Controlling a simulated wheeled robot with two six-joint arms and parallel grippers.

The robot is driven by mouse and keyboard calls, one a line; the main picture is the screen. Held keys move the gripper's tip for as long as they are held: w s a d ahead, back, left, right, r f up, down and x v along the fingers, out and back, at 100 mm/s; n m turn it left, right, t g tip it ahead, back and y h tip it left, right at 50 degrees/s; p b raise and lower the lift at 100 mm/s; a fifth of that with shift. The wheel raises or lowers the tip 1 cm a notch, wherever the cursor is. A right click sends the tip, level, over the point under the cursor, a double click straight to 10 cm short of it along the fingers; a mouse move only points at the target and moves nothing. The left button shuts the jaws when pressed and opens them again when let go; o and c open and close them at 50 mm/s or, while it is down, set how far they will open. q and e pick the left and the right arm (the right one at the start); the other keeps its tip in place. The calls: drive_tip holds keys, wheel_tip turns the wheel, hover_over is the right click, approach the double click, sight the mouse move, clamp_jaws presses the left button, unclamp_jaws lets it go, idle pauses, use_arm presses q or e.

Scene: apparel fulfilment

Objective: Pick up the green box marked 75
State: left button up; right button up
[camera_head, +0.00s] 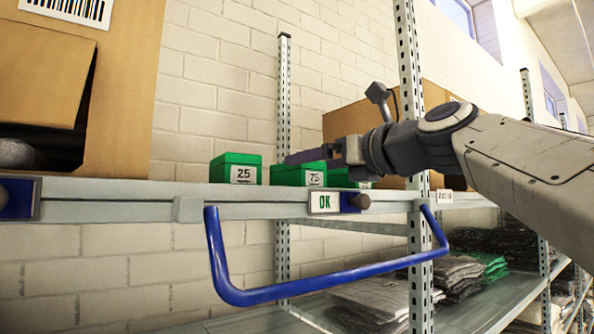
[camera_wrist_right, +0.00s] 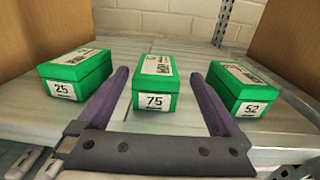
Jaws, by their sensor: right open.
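The green box marked 75 (camera_head: 299,174) sits on the shelf in the head view. In the right wrist view the same box (camera_wrist_right: 156,85) stands upright between the tips of my open right gripper (camera_wrist_right: 160,82). The fingers lie on either side of its near part, with a gap on both sides, and nothing is held. In the head view my right gripper (camera_head: 309,156) reaches in from the right at the height of the box tops. My left gripper is not in view.
A green box marked 25 (camera_wrist_right: 77,77) stands to the left and a green box marked 52 (camera_wrist_right: 246,87) to the right, close to the fingers. Cardboard boxes (camera_head: 125,90) flank the row. A blue handle (camera_head: 325,284) hangs below the shelf edge (camera_head: 130,192). A metal upright (camera_head: 410,60) stands near my arm.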

drive_tip(key=p+x, duration=0.1)
drive_tip(key=x, duration=0.1)
drive_tip(key=p+x, duration=0.1)
drive_tip(key=x, duration=0.2)
drive_tip(key=shift+s+a+p, duration=0.2)
drive_tip(key=shift+a+p, duration=0.05)
drive_tip(key=shift+p, duration=0.1)
drive_tip(key=shift+w+a+f, duration=0.15)
drive_tip(key=shift+w, duration=0.15)
drive_tip(key=shift+c, duration=0.3)
drive_tip(key=c, duration=1.3)
drive_tip(key=shift+o, duration=0.2)
